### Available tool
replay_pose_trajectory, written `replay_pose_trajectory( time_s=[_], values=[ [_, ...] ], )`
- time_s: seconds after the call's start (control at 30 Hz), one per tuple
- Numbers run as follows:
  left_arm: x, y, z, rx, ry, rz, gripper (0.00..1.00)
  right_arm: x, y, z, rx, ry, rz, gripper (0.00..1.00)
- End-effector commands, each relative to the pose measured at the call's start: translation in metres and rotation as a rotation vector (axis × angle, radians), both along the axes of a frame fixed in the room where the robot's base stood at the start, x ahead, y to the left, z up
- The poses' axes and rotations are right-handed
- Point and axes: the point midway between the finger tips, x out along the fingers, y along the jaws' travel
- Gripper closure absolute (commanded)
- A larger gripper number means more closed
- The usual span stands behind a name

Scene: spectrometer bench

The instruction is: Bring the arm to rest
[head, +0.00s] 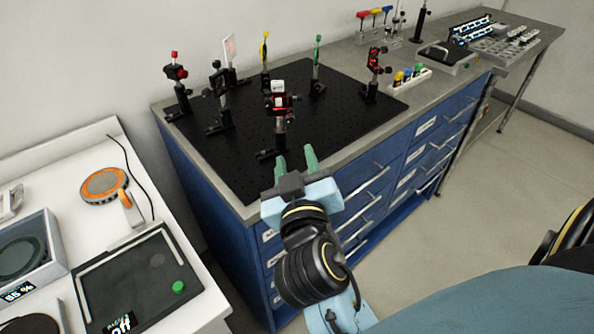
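My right gripper (296,161) is in the middle of the head view, with its arm coming up from the bottom. Its two green fingers stand apart with nothing between them. They show in front of the near edge of the black optical breadboard (228,150). A post-mounted optic with a white top and red glow (280,105) stands on the board just beyond the fingertips in the picture. I cannot tell the gripper's height above the bench. My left gripper is not in view.
Several post-mounted optics, including a red-topped one (177,82), stand on the breadboard. A tray with coloured-topped items (409,80) sits to its right. The white table (60,165) at left holds an orange-rimmed disc (104,184) and a dark panel (140,280).

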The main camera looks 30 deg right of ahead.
Motion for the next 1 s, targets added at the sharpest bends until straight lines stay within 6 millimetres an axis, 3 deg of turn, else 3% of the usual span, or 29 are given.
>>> replay_pose_trajectory(
  time_s=[0.2,0.77,0.87,1.0],
  values=[
    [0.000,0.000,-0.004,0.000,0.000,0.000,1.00,-0.013,0.006,0.000,0.000,0.000,-0.001,0.62],
    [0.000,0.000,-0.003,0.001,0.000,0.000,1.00,-0.013,0.005,-0.001,0.004,0.005,-0.002,0.62],
    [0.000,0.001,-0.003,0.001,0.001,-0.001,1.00,-0.016,0.001,-0.015,0.033,0.051,-0.004,0.62],
    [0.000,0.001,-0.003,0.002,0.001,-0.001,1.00,-0.029,-0.011,-0.065,0.139,0.234,-0.002,0.62]
  ],
)
